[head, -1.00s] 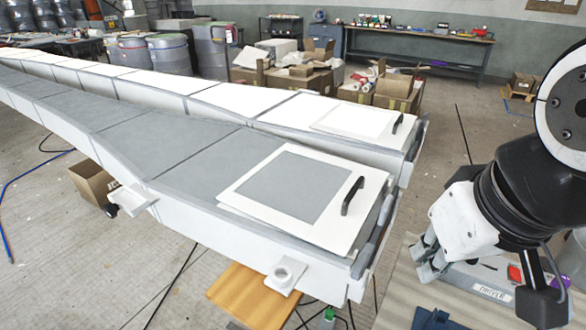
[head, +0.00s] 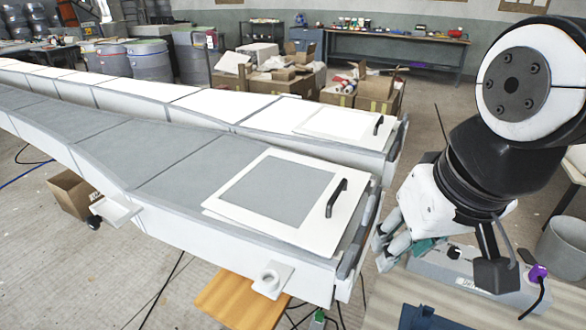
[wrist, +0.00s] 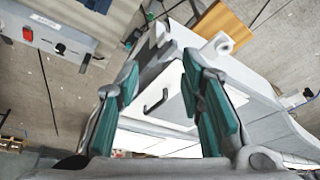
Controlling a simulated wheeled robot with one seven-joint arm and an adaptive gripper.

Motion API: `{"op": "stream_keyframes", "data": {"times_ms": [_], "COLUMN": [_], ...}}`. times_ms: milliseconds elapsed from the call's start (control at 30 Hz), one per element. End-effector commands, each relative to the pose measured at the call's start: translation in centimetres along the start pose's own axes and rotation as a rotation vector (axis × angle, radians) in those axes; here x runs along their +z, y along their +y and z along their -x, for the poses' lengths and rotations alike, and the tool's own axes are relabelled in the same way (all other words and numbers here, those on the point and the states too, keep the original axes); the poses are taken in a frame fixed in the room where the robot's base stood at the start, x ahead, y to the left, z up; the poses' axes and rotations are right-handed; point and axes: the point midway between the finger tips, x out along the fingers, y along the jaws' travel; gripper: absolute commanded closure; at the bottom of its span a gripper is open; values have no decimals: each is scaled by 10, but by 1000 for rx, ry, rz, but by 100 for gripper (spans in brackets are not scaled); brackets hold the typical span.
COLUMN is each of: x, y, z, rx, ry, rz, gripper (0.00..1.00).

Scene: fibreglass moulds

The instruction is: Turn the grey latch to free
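The near grey-and-white mould (head: 190,163) has a white-framed lid panel (head: 233,208) with a black handle (head: 336,198). Two elongated grey pieces, which look like latches, sit along its right end: a lower one (head: 350,261) and an upper one (head: 369,209). I cannot tell whether either is turned. My gripper (head: 384,250) is just right of this end, apart from it in the head view. In the wrist view my gripper (wrist: 166,108) is open and empty, its teal-padded fingers spread, with the panel and handle (wrist: 156,102) seen between them.
A grey box with a black knob (head: 454,253) lies on the bench beneath my arm; its red switch (wrist: 27,33) shows in the wrist view. A second mould (head: 280,112) stands behind. A wooden board (head: 243,302) and cables lie below the near mould.

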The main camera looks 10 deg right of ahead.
Motion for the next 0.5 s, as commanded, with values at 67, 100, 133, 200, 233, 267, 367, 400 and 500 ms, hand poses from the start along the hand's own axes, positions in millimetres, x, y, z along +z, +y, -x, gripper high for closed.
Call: {"op": "stream_keyframes", "data": {"times_ms": [67, 100, 133, 200, 233, 267, 367, 400, 500], "x": [-12, -19, -24, -37, -42, -48, -63, -69, -82], "y": [-2, -3, -4, -6, -6, -7, -10, -11, -14], "z": [5, 6, 6, 4, 3, 1, -6, -10, -22], "rx": [-4, -5, -5, -3, -1, 1, 14, 22, 44], "ry": [-37, -56, -71, -104, -118, -132, -177, -195, -237], "rz": [-48, -79, -104, -162, -187, -212, -295, -327, -409], "gripper": [65, 65, 65, 65, 65, 65, 65, 65, 65]}}
